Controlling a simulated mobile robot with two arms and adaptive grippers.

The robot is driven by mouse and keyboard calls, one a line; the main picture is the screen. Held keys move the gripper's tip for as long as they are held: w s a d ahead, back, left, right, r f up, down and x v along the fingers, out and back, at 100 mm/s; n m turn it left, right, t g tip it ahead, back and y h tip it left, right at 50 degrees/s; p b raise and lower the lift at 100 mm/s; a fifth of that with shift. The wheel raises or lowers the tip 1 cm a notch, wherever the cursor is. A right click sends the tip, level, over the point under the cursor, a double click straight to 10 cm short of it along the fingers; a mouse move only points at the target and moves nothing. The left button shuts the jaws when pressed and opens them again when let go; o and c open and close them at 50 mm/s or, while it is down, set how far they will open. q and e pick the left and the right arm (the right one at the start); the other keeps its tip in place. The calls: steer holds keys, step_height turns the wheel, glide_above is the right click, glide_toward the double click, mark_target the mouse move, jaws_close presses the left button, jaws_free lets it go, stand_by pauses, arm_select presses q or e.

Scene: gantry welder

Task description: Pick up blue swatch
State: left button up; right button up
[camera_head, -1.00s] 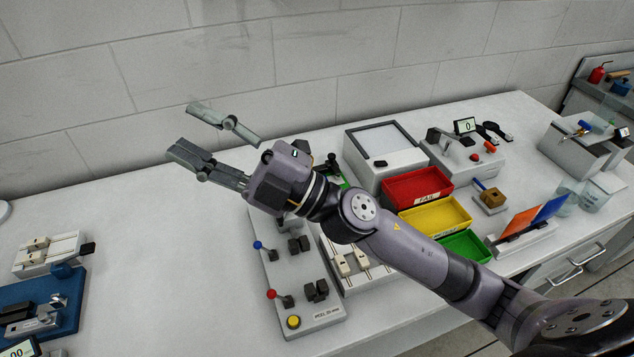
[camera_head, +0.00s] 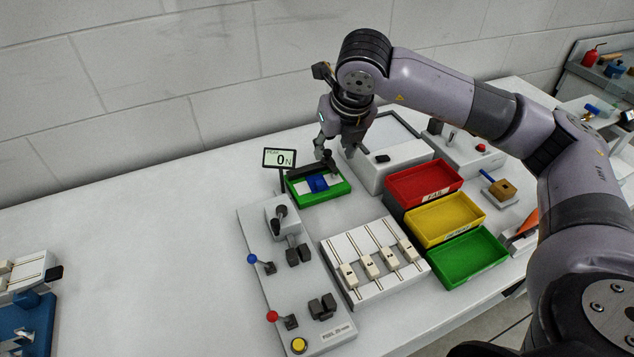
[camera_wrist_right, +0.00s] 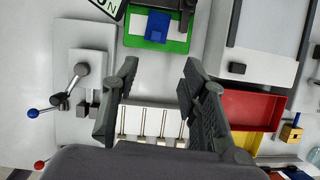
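A small blue piece (camera_head: 317,183) sits on a green-edged tray (camera_head: 322,197) near the back wall; it also shows at the top of the wrist view (camera_wrist_right: 157,26). Whether this is the swatch, I cannot tell. An upright orange panel (camera_head: 522,233) shows at the right; my right arm covers the area beside it, where a blue panel stood earlier. My left gripper is not in view.
Red (camera_head: 424,184), yellow (camera_head: 445,219) and green (camera_head: 468,257) bins stand right of a white slider fixture (camera_head: 372,262). A force display (camera_head: 279,158) rises beside the tray. A lever panel (camera_head: 293,268) stands in front. The table's left middle is clear.

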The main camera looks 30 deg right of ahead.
steer(key=p, duration=0.2)
glide_above(319, 182)
steer(key=s, duration=0.3)
steer(key=f, duration=0.9)
steer(key=shift+w+d+f, duration=0.1)
steer(key=shift+w+f, duration=0.1)
steer(key=shift+f, duration=0.1)
steer(key=p+x, duration=0.2)
steer(key=x, duration=0.3)
steer(key=shift+a, duration=0.2)
steer(key=shift+w+f, duration=0.1)
steer(key=shift+f, duration=0.1)
steer(key=shift+c, duration=0.2)
steer(key=c, duration=0.7)
